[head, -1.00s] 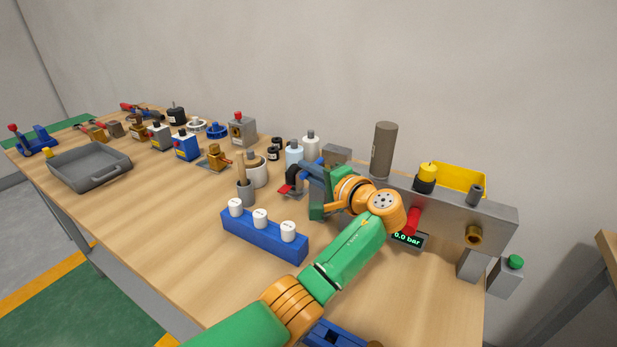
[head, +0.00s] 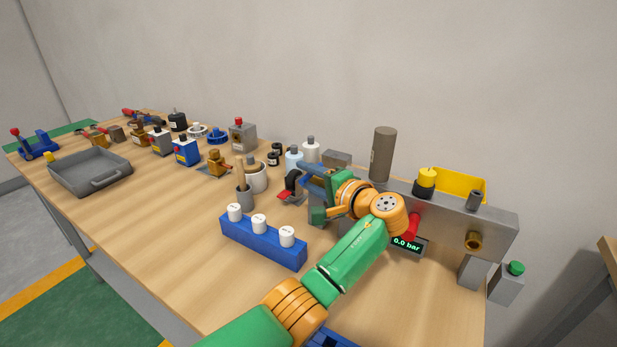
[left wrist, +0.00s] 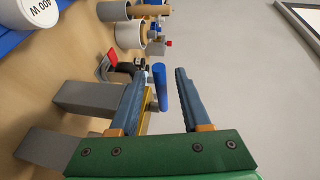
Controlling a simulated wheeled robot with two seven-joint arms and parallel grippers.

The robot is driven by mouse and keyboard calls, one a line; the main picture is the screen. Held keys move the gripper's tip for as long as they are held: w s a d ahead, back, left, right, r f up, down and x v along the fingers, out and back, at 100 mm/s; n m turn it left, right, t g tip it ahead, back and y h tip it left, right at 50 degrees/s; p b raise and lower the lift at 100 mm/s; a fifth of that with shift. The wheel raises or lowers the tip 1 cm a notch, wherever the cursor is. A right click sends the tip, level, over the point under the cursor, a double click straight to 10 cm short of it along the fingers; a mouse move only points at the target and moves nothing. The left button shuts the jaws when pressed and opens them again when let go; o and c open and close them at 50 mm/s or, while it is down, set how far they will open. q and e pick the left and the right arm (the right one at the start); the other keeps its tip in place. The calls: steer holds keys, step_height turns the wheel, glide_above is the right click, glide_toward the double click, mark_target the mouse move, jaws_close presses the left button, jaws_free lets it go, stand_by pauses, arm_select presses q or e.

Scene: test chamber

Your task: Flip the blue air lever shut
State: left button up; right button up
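The blue lever (left wrist: 160,87) shows in the left wrist view as a short blue bar in the gap between my left gripper's fingers (left wrist: 156,82). The bar lies closer to the lower-left finger; I cannot tell whether they touch. In the head view my left gripper (head: 311,178) is at the left end of the grey air block (head: 450,213) and hides the lever there. The gripper is open. A display on the block reads 0.0 bar (head: 406,244). My right gripper is not clearly in view.
A red handle (head: 413,226), a yellow knob (head: 426,177) and a brass fitting (head: 474,241) are on the block. A brown cylinder (head: 383,155) stands behind my wrist. A blue rack with white caps (head: 262,242) stands in front. A red-and-black item (head: 290,185) is left of my gripper.

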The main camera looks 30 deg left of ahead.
arm_select(q)
steer(key=b+v, duration=0.2)
steer(key=v, duration=0.5)
